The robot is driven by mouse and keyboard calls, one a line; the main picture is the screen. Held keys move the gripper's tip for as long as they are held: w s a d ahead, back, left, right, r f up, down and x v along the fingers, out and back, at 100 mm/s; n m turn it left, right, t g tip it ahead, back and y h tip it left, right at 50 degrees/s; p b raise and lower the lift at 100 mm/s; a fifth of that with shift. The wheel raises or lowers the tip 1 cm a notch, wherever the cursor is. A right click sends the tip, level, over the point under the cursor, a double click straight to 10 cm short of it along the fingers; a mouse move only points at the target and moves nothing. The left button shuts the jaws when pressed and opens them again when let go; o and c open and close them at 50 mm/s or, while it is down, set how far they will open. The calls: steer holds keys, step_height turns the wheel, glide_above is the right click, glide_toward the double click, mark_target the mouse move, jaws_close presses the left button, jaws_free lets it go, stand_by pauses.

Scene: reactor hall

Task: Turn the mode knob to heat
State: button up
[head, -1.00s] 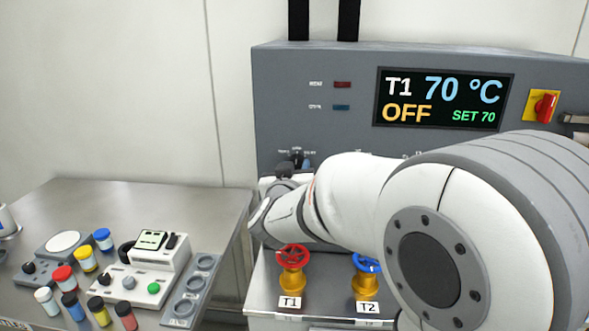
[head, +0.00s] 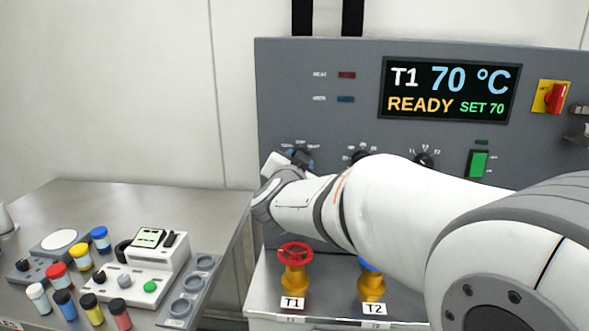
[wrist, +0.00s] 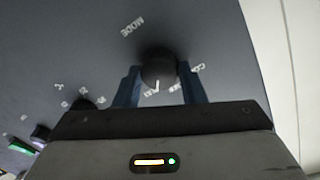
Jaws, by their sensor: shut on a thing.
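The mode knob (wrist: 158,68) is a round dark knob under the word MODE in the wrist view. My gripper (wrist: 160,88) has one blue finger on each side of it and is shut on it. A white pointer line on the knob points toward the bottom of the wrist view. Position labels around it are partly hidden by the fingers and hard to read. In the head view my gripper (head: 298,160) is at the panel's left part and covers most of the knob. The display (head: 451,90) reads T1, 70 °C, READY, SET 70.
The grey panel (head: 300,65) also carries two more dark knobs (head: 424,160), a green switch (head: 478,164) and a red switch (head: 556,97). Below are a red valve wheel (head: 295,254) and a partly hidden blue one. A bench (head: 150,205) with jars and instruments stands at left.

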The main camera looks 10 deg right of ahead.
steer(key=shift+m+b, duration=0.45)
steer(key=shift+m, duration=0.45)
steer(key=o, duration=1)
steer(key=v, duration=0.7)
steer(key=shift+s+a, duration=0.15)
steer(key=shift+s, duration=0.25)
